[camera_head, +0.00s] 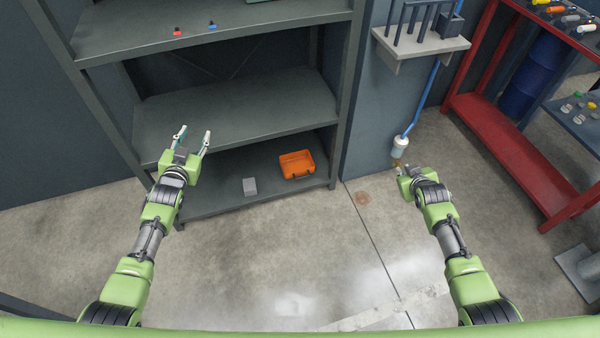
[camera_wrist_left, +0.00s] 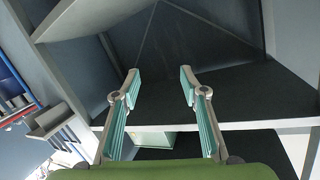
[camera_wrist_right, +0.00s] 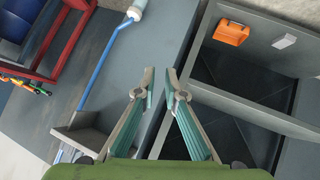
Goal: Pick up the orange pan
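The orange pan (camera_head: 297,165), a small shallow open box, lies on the bottom shelf of the grey shelving unit, right of its middle. It also shows at the top of the right wrist view (camera_wrist_right: 231,32). My left gripper (camera_head: 195,132) is open and empty in front of the shelves, left of the pan and apart from it. Its spread fingers show in the left wrist view (camera_wrist_left: 159,72), where I do not see the pan. My right gripper (camera_head: 399,164) is to the right of the unit, apart from the pan. In the right wrist view its fingers (camera_wrist_right: 160,78) are slightly apart and empty.
A grey block (camera_head: 250,186) sits left of the pan on the same shelf. The middle shelf (camera_head: 240,105) overhangs the bottom one. A shelf post (camera_head: 350,90) stands right of the pan. A wall rack (camera_head: 420,45) and a red bench (camera_head: 510,150) are further right. Floor in front is clear.

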